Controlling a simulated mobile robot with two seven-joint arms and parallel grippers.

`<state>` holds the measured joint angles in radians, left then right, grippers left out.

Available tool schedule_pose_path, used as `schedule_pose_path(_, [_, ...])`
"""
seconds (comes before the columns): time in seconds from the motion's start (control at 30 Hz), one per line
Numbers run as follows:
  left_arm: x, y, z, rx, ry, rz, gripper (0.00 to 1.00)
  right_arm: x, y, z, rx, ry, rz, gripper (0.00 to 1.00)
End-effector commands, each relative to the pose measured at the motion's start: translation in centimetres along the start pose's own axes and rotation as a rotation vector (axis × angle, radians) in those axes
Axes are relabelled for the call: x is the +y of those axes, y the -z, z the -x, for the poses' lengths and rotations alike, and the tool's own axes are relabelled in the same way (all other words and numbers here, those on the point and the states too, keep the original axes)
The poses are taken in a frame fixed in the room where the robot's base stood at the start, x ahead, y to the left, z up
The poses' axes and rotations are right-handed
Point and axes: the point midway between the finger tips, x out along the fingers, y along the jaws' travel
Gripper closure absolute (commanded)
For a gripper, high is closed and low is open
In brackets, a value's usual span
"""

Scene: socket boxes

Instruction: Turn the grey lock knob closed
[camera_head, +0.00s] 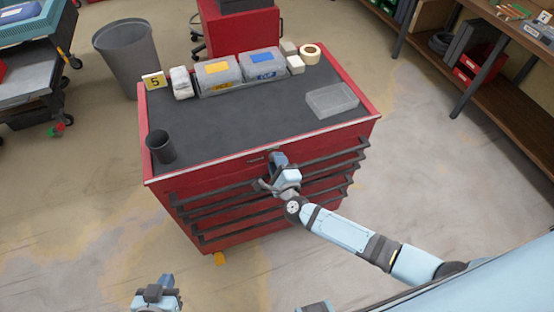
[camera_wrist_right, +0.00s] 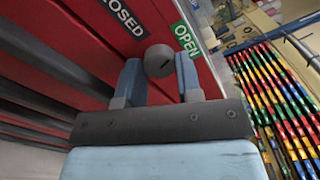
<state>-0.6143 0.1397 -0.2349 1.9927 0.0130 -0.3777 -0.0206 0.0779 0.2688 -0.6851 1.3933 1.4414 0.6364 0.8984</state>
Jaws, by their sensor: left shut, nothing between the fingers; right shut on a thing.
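The grey lock knob (camera_wrist_right: 159,61) is on the red front of the tool cabinet (camera_wrist_right: 60,45) in the right wrist view. In the head view my right gripper (camera_head: 279,162) is at the cabinet's top front edge and hides the knob. My left gripper (camera_head: 166,281) is shut and empty, low at left, away from the cabinet.
On the cabinet's dark top (camera_head: 240,118) stand a black cup (camera_head: 160,147), a clear tray (camera_head: 332,100), two lidded boxes and a tape roll (camera_head: 310,53). Black drawer handles (camera_head: 235,205) run below my right gripper.

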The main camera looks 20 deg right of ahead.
Motion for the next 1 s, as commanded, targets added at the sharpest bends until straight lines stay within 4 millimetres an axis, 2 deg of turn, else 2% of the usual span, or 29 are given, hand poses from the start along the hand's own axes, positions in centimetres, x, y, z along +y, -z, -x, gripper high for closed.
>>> schedule_pose_path(0.4, [-0.1, 2.2, 1.4, 0.005, 0.004, -0.003, 1.0, -0.1, -0.1, 0.1, 0.001, -0.003, 0.396, 0.91])
schedule_pose_path(1.0, [-0.5, 3.6, 2.7, 0.002, 0.018, 0.0, 1.0, 0.0, -0.1, 0.0, 0.0, -0.003, 0.946, 0.91])
